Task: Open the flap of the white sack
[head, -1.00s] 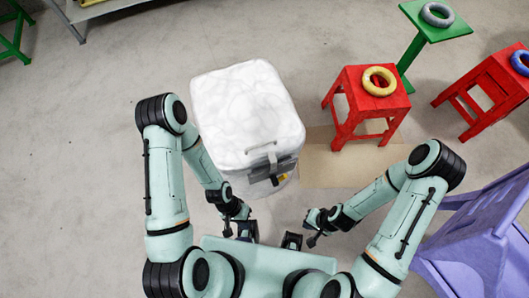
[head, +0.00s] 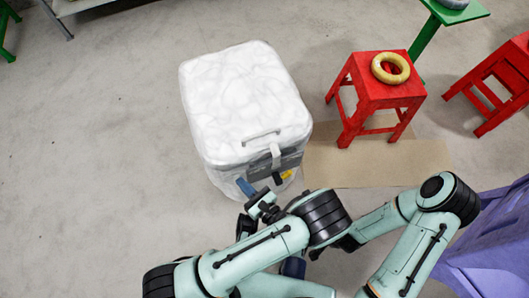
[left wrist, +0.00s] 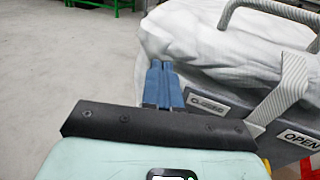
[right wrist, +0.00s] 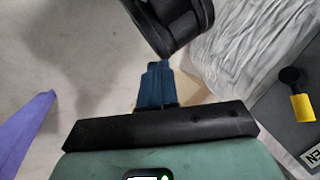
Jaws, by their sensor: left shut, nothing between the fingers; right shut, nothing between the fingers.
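The white sack (head: 235,95) stands upright on the floor in the head view, its top closed. A handle (head: 262,133) sits on the front edge of its top, and a pale strap (head: 275,157) hangs over a dark grey panel (head: 291,160). The left wrist view shows the panel with "CLOSED" and "OPEN" labels, the strap (left wrist: 283,98) and handle (left wrist: 272,8). My left gripper (head: 243,184) is shut and empty at the sack's front, left of the panel; contact is unclear. My right gripper (right wrist: 154,75) is shut and empty; my left arm largely hides it in the head view.
A purple chair (head: 495,240) is at lower right.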

